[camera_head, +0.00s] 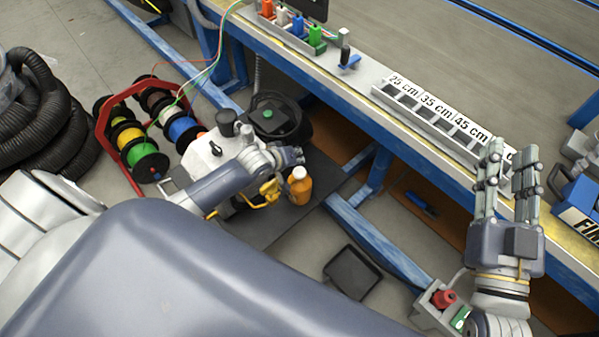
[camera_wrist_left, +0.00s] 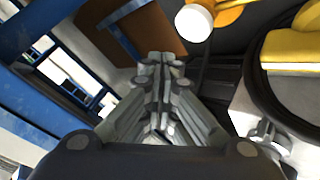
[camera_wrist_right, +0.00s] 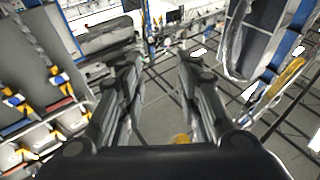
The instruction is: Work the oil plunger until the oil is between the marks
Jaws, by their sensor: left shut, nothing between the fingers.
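A white machine (camera_head: 208,152) with dark knobs stands on the floor beside the bench, partly hidden by my left arm. An orange bottle with a white cap (camera_head: 300,186) stands at its right, and its cap also shows in the left wrist view (camera_wrist_left: 194,22). A yellow part (camera_head: 268,192) sits between the machine and bottle; a yellow part also shows in the left wrist view (camera_wrist_left: 292,48). My left gripper (camera_head: 297,155) is shut and empty just above the bottle. I cannot make out the oil plunger or oil marks. My right gripper (camera_head: 508,158) is open and empty over the bench edge.
The blue-framed bench (camera_head: 440,150) runs along the right, with a slotted, labelled rack (camera_head: 440,115) on its edge. A red reel stand (camera_head: 125,160) is left of the machine. A black tray (camera_head: 352,272) lies on the floor. Black hoses are at far left.

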